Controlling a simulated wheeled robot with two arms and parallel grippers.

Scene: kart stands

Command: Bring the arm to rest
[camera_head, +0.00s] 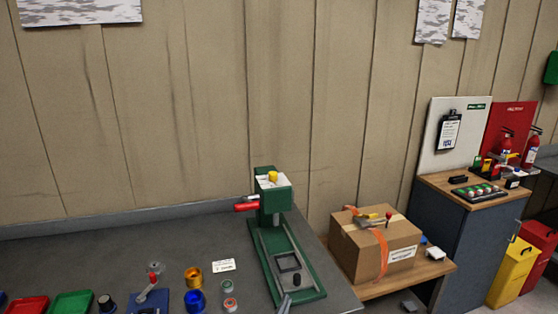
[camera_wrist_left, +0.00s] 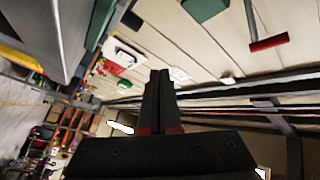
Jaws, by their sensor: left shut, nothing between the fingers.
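My left gripper (camera_wrist_left: 159,78) fills the middle of the left wrist view, its two dark fingers shut together with nothing between them. The rest of the left arm is out of the head view. My right gripper does not show in either view.
A taped cardboard box (camera_head: 372,250) stands on a lower wooden shelf to the right. The bench's back strip is clear.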

